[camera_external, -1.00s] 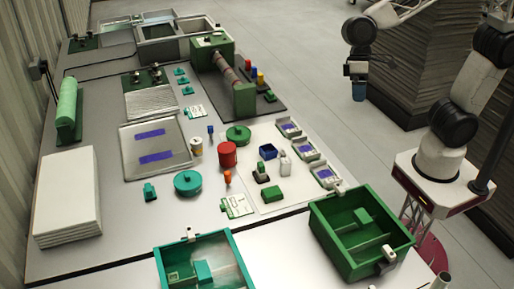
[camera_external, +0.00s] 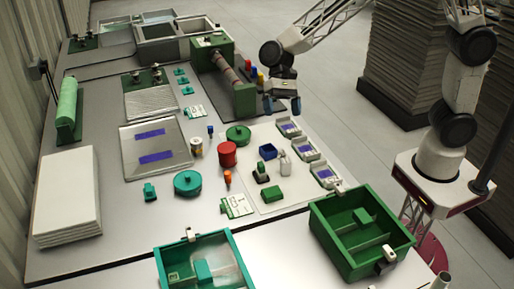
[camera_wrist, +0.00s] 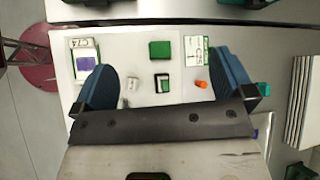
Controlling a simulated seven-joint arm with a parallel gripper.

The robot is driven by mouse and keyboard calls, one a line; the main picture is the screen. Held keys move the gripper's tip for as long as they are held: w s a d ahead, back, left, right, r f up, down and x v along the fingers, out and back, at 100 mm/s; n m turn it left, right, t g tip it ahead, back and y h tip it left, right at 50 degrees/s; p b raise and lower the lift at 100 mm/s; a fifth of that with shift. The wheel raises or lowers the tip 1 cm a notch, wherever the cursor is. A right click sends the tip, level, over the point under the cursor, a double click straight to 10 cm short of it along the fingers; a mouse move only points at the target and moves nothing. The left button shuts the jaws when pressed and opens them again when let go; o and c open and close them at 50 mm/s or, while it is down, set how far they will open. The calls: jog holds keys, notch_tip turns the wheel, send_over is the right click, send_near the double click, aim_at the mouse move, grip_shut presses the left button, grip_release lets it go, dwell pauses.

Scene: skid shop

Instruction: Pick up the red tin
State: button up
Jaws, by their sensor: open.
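The red tin (camera_external: 227,153) stands upright on the table, left of the white sheet's back part, with a green round lid (camera_external: 238,134) just behind it. I cannot make it out in the wrist view. My gripper (camera_external: 284,103) hangs in the air over the table's right edge, up and to the right of the tin and apart from it. In the wrist view its two blue fingers (camera_wrist: 163,75) are spread wide with nothing held between them.
A teal round pot (camera_external: 188,183), an orange piece (camera_external: 228,177) and a small white-and-yellow can (camera_external: 196,146) stand near the tin. A green press with a roller (camera_external: 226,68) rises behind. An open green crate (camera_external: 325,222) and a teal crate (camera_external: 165,271) stand at the front.

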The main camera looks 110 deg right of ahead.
jog(key=w+d+f+m+t+y, duration=0.2)
jog(key=w+d+f+m, duration=0.3)
jog(key=w+d+f, duration=0.4)
jog(key=m+t, duration=0.3)
jog(key=m, duration=0.1)
send_near(226, 150)
jog(key=shift+y, duration=0.3)
jog(key=w+a+r, duration=0.2)
jog(key=w+a, duration=0.1)
jog(key=shift+a, duration=0.2)
jog(key=shift+f, duration=1.7)
